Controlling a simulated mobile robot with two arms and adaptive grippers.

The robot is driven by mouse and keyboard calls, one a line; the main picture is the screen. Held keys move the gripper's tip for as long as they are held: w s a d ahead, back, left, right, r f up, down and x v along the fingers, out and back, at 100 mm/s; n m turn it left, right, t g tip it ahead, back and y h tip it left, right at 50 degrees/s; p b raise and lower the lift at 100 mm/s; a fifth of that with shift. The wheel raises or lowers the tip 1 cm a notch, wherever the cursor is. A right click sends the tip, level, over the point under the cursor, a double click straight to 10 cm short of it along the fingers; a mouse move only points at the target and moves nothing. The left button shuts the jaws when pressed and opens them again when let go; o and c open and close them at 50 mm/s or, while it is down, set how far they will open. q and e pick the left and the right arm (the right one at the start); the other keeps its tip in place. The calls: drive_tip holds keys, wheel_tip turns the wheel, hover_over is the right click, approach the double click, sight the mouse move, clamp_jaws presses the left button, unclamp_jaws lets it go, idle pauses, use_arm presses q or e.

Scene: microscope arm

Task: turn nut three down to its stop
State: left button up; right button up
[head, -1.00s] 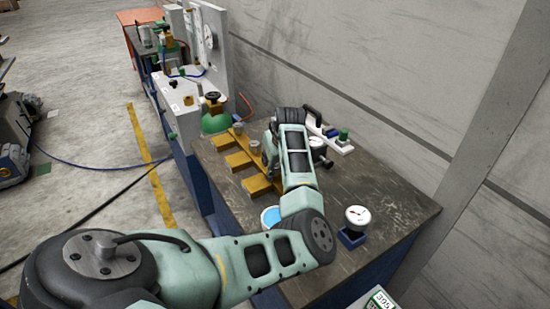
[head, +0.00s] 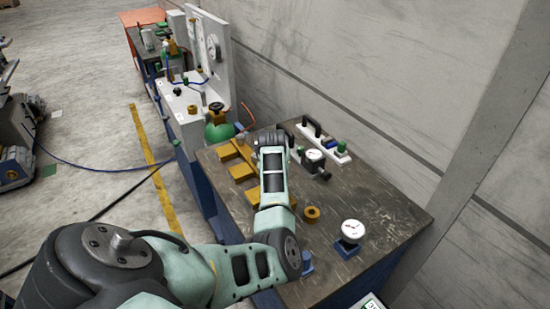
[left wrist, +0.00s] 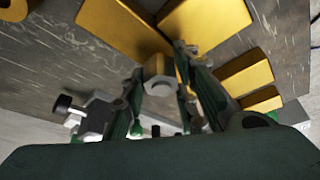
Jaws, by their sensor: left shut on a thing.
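In the left wrist view my left gripper (left wrist: 160,78) has its two fingers closed around a grey hex nut (left wrist: 160,86), with yellow metal just behind it. I cannot tell the nut's number or how far it is from its stop. In the head view my left arm reaches over the bench to the yellow stepped fixture (head: 241,172), and the fingers and held nut are hidden behind the wrist. The fixture's yellow bars also fill much of the left wrist view (left wrist: 120,28). My right gripper is not in view.
A dial gauge on a dark holder (head: 315,156) stands right of my wrist. A brass ring (head: 312,214) and a white dial on a blue stand (head: 352,230) are nearer. The bench's right side (head: 390,200) is clear.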

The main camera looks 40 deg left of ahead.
use_arm(q)
drive_tip(key=shift+w+d+r+m, duration=0.2)
drive_tip(key=shift+w+r+m, duration=0.05)
drive_tip(key=shift+w+m, duration=0.1)
idle(1.1)
drive_tip(key=o, duration=1)
drive_tip(key=shift+d+f, duration=0.1)
drive_tip(key=shift+f, duration=0.05)
drive_tip(key=shift+s+f, duration=0.1)
drive_tip(key=v, duration=1.2)
drive_tip(key=shift+s, duration=0.1)
drive_tip(key=shift+a, duration=0.25)
